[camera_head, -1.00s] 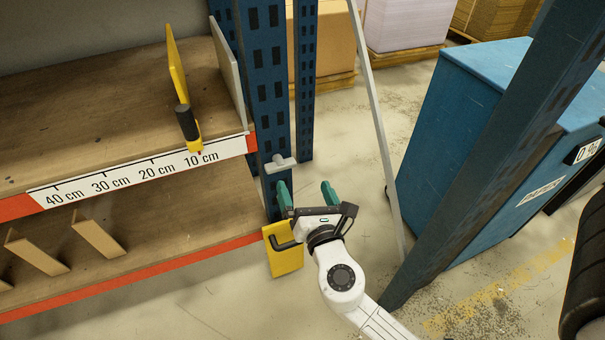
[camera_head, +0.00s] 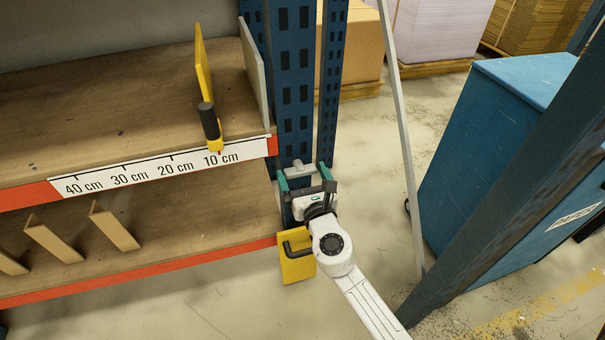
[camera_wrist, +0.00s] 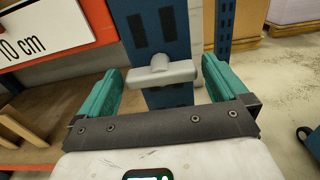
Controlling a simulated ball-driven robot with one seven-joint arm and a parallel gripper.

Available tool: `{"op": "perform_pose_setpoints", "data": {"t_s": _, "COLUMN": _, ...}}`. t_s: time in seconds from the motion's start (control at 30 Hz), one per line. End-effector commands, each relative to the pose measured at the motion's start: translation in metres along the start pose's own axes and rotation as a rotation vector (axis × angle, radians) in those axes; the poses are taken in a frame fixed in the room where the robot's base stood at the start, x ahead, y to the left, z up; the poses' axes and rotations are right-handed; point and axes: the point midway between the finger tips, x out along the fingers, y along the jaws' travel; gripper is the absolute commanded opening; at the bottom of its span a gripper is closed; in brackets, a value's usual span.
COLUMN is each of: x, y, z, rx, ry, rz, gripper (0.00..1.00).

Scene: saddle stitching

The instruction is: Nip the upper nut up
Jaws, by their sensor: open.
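The upper nut is a grey, T-shaped wing piece (camera_wrist: 162,73) on the front of the blue perforated rack post (camera_wrist: 157,25). In the head view the nut (camera_head: 299,170) shows just beyond my gripper (camera_head: 305,177). In the wrist view my gripper (camera_wrist: 162,88) is open, with one green finger on each side of the nut's crossbar. The finger tips are close to the bar's ends. I cannot tell whether they touch it. No lower nut shows.
A shelf with a centimetre scale (camera_head: 150,172) and a yellow plate (camera_head: 203,62) is at the left. A yellow block with a black handle (camera_head: 297,262) is just below my gripper. A grey pole (camera_head: 403,130) and a blue cabinet (camera_head: 480,150) stand at the right.

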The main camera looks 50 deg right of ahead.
Motion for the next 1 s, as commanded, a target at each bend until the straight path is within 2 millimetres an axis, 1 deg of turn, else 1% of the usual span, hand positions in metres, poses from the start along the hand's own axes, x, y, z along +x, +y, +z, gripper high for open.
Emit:
{"op": "perform_pose_setpoints", "data": {"t_s": 0.1, "x": 0.0053, "y": 0.0, "z": 0.0001, "rx": 0.0, "ry": 0.0, "rz": 0.0, "gripper": 1.0}}
{"op": "perform_pose_setpoints", "data": {"t_s": 0.37, "x": 0.0059, "y": 0.0, "z": 0.0, "rx": 0.0, "ry": 0.0, "rz": 0.0, "gripper": 1.0}}
{"op": "perform_pose_setpoints", "data": {"t_s": 0.7, "x": 0.0057, "y": 0.0, "z": 0.0001, "rx": 0.001, "ry": 0.0, "rz": 0.0, "gripper": 0.67}}
{"op": "perform_pose_setpoints", "data": {"t_s": 0.8, "x": 0.0056, "y": 0.0, "z": 0.0001, "rx": 0.001, "ry": 0.0, "rz": 0.0, "gripper": 0.59}}
{"op": "perform_pose_setpoints", "data": {"t_s": 1.0, "x": 0.0056, "y": 0.0, "z": -0.0002, "rx": 0.016, "ry": 0.0, "rz": 0.0, "gripper": 0.59}}
